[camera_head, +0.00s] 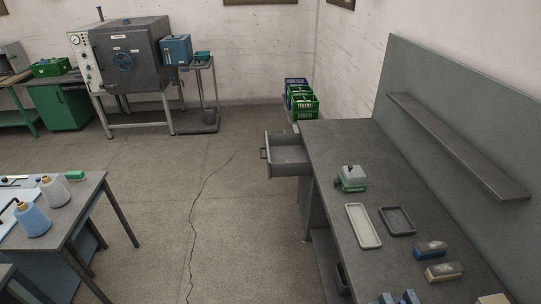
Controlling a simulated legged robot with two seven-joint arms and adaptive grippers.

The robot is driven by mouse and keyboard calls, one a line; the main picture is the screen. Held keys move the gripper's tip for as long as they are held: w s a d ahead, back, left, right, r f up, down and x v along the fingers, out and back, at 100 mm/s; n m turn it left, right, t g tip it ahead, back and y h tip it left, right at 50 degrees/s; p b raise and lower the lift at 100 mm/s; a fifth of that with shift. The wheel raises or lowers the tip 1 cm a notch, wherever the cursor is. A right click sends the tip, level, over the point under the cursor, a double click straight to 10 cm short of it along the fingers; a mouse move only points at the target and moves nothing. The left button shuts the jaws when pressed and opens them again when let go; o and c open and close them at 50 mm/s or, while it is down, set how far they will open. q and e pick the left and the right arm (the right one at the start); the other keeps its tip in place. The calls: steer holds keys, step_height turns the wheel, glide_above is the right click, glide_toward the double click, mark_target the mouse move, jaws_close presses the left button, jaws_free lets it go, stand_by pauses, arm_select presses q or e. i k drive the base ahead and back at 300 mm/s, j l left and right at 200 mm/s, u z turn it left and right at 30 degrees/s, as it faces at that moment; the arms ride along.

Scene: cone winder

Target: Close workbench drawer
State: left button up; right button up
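The grey workbench (340,140) runs along the right wall with a tall back panel. Its drawer (272,144) is pulled out to the left from the bench's far end, so its inside shows. A dark handle (263,153) is on the drawer's left front face. Something small and yellowish lies in the drawer, too small to tell.
On the bench are a green-based device (351,179), a pale tray (363,226), a dark tray (397,221) and several blocks. Green crates (303,106) stand behind the drawer. A table with yarn cones (54,191) is at left. The floor between is clear.

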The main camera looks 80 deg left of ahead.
mark_target(280, 148)
steer(key=k+u, duration=0.15)
steer(key=u, duration=0.2)
steer(key=k+u, duration=0.15)
steer(key=u, duration=0.2)
steer(key=k+j+u, duration=0.1)
steer(key=u, duration=0.25)
